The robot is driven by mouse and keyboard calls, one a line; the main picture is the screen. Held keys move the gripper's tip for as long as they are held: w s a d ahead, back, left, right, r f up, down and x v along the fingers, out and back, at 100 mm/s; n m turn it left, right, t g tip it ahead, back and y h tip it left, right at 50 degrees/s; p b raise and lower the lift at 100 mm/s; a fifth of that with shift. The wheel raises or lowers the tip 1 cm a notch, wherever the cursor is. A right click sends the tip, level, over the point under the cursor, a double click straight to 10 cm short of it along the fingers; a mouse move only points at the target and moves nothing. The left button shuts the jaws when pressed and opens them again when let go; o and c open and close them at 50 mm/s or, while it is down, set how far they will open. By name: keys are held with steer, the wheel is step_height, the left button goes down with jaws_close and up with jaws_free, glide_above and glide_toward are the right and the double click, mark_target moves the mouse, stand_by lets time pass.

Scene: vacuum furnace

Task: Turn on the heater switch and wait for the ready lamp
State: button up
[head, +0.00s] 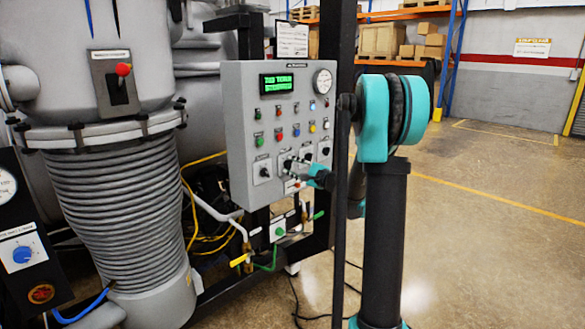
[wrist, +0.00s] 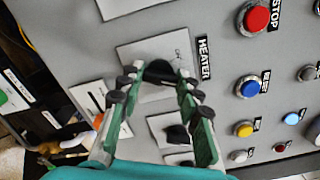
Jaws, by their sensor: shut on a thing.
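The heater switch (wrist: 160,70) is a black rotary knob on a pale plate beside the HEATER label (wrist: 203,58) in the wrist view. My gripper (wrist: 159,82) has its green fingers with black pads on either side of this knob and is shut on it. In the head view my gripper (head: 298,165) reaches the lower row of knobs on the grey control panel (head: 240,100) and partly covers that knob. Several coloured buttons and lamps sit above that row. I cannot tell which one is the ready lamp, or whether it is lit.
A display (head: 278,83) with green text and a round gauge (head: 322,81) are at the panel's top. Another black knob (wrist: 177,136) sits close beside my fingers. A ribbed furnace vessel (head: 110,200) stands left. Valves and hoses (head: 245,255) are below the panel. Floor at right is clear.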

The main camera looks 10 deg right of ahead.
steer(key=shift+m, duration=0.4)
steer(key=o, duration=1.2)
steer(key=shift+c, duration=0.2)
steer(key=shift+s, duration=0.1)
steer(key=v, duration=1.2)
